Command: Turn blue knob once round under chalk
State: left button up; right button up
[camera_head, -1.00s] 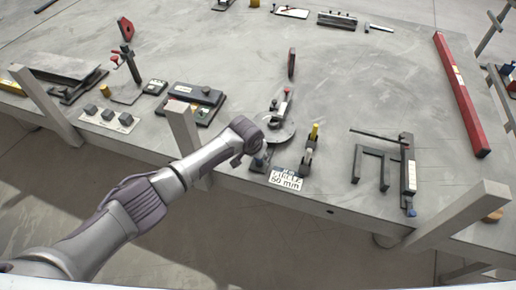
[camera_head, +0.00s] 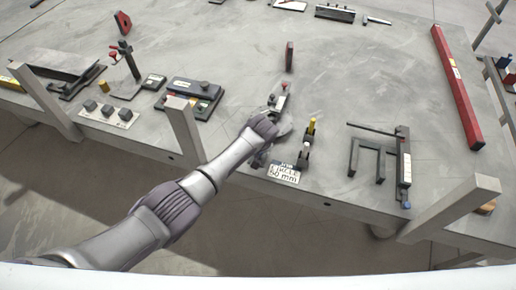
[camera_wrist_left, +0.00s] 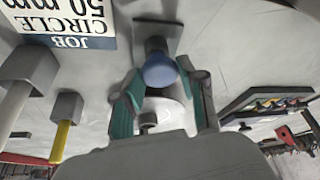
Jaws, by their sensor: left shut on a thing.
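The blue knob (camera_wrist_left: 160,70) is in the upper middle of the left wrist view, in front of a dark block (camera_wrist_left: 158,36). My left gripper (camera_wrist_left: 160,88) is shut on it, with one green-padded finger on each side. In the head view my left gripper (camera_head: 262,148) is at the fixture near the table's front edge, and it hides the knob. A pale round disc (camera_head: 286,129) shows partly behind the gripper, with a red-topped post (camera_head: 284,86) beyond it. I cannot pick out the chalk for sure. My right gripper is in neither view.
A card reading "circle 50 mm" (camera_head: 283,174) lies at the table's front edge. A yellow-topped post (camera_head: 311,126) stands close to the right of the gripper. A dark bracket (camera_head: 370,143) is farther right. A grey upright (camera_head: 184,130) rises left of my forearm.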

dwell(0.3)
pick_arm(q)
jog(key=o, duration=1.1)
jog(key=shift+r, duration=0.1)
jog(key=v, duration=1.1)
jog(key=shift+s+r, duration=0.2)
jog(key=shift+r, duration=0.15)
